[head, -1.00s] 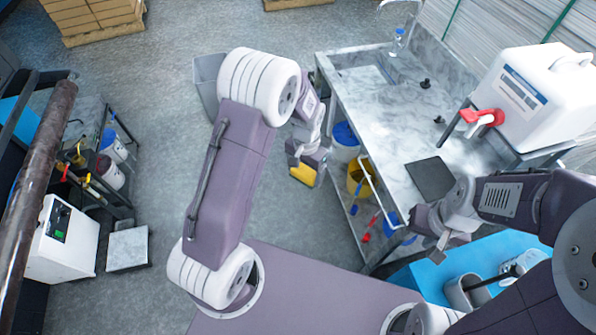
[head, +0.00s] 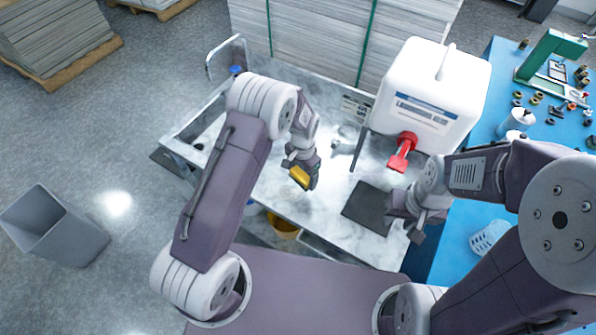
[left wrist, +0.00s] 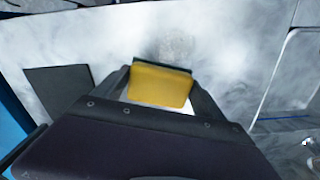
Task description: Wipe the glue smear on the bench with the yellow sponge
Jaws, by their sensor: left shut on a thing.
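My left gripper (head: 304,182) is shut on the yellow sponge (head: 298,177) and holds it over the grey-white marbled bench (head: 325,215). In the left wrist view the yellow sponge (left wrist: 160,86) with a dark green far edge sits between the fingers. Just beyond it a greyish, slightly glossy patch (left wrist: 174,46) shows on the bench, which looks like the glue smear. I cannot make out the smear in the head view. My right gripper (head: 414,226) hangs near the bench's right end; I cannot tell whether its jaws are apart.
A dark square mat (head: 368,208) lies on the bench to the right of the sponge. A white jug with a red tap (head: 430,95) stands behind it. A blue table (head: 485,190) is at the right. A grey bin (head: 55,225) stands on the floor at left, and a yellow bucket (head: 283,228) below the bench.

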